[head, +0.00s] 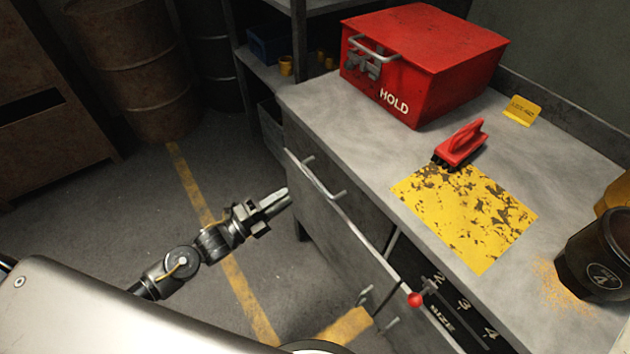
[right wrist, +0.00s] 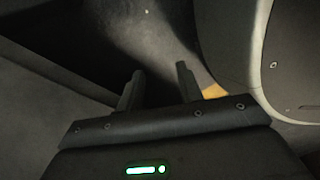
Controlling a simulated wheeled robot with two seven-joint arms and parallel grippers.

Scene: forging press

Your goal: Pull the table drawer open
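The grey table (head: 352,122) has a drawer at its left end with a grey front and a long bar handle (head: 318,180) along the upper part. The drawer looks closed. My left gripper (head: 288,196) is in the head view, left of the drawer front and a little below the handle; it appears apart from the handle. Its fingers lie close together from this angle, so its opening is unclear. My right gripper (right wrist: 157,82) shows in the right wrist view, with its two fingers apart and nothing between them.
On the table are a red HOLD box (head: 440,70), a red brush (head: 461,143), a worn yellow patch (head: 466,215) and a dark pot (head: 598,258). A red-knobbed lever (head: 415,299) and a dark size board (head: 446,306) are at the table's front.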

